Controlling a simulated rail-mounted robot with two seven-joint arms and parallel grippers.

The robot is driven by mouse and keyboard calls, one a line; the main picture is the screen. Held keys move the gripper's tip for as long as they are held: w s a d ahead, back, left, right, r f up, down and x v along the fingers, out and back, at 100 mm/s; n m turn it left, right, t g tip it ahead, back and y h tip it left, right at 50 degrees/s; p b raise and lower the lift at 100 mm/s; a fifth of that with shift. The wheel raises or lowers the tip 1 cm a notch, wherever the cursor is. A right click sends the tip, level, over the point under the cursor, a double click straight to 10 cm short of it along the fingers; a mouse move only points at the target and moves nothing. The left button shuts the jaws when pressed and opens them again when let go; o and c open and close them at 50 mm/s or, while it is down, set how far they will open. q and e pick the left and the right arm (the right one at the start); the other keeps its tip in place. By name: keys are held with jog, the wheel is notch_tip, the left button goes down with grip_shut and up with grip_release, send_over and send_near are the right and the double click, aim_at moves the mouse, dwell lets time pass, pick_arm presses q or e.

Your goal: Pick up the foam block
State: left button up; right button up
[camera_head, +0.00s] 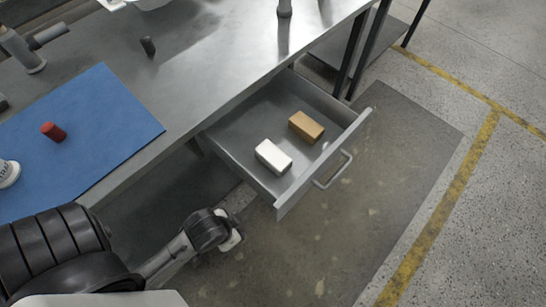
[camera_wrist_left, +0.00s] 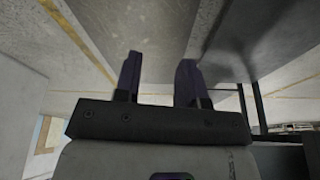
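A white block (camera_head: 273,157) and a tan block (camera_head: 306,127) lie apart in the open drawer (camera_head: 237,159) under the bench. I cannot tell for certain which is the foam block; both are plain rectangular blocks. My left gripper (camera_wrist_left: 160,62) shows in the left wrist view with its two dark fingers apart and nothing between them. Neither block shows in that view. In the head view my left arm reaches in from the lower left, below and left of the drawer; its fingers are not clearly visible there. My right gripper is not in view.
The metal bench top (camera_head: 207,85) carries a blue mat (camera_head: 95,130) with a red cylinder (camera_head: 53,132) on it. A small dark object (camera_head: 148,46) stands behind the mat. The drawer has a front handle (camera_head: 333,170). The floor in front of the drawer is clear.

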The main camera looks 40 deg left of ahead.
pick_arm(q)
jog(key=shift+w+r, duration=0.1)
jog(key=shift+w, duration=0.2)
jog(key=o, duration=0.9)
jog(key=shift+a, duration=0.2)
jog(key=shift+c, duration=0.2)
